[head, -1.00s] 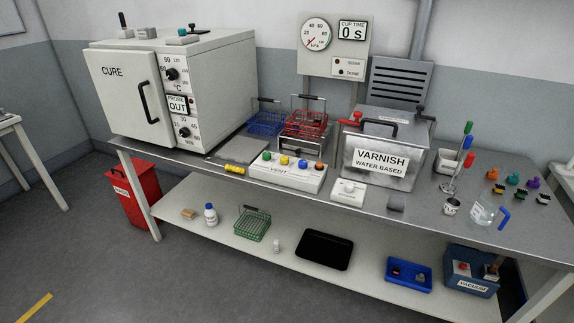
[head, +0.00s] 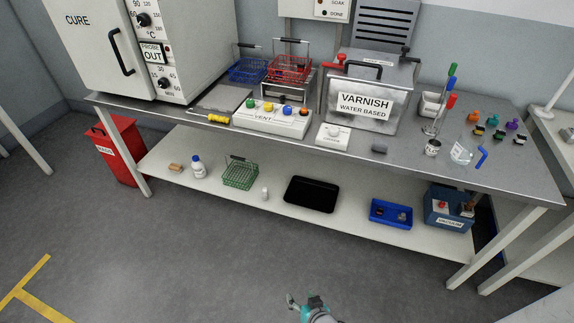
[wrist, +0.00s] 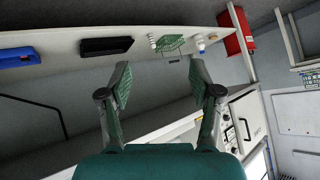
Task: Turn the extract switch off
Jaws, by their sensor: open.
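A small white switch box (head: 333,136) with a white knob or switch on top sits at the bench's front edge. Its label is too small to read, so I cannot confirm it is the extract switch or tell its setting. A white panel marked VENT (head: 272,118), with several coloured buttons, stands to its left. My gripper (head: 308,303) shows at the bottom of the head view, over the floor in front of the bench and well apart from the box. In the wrist view my gripper (wrist: 158,78) is open, its two fingers spread with nothing between them.
A VARNISH tank (head: 362,92) stands behind the white box. A CURE oven (head: 95,55) fills the bench's left end. The lower shelf (head: 270,205) carries a green basket (head: 240,174), a black tray (head: 311,194) and a blue tray (head: 391,213). The floor in front is clear.

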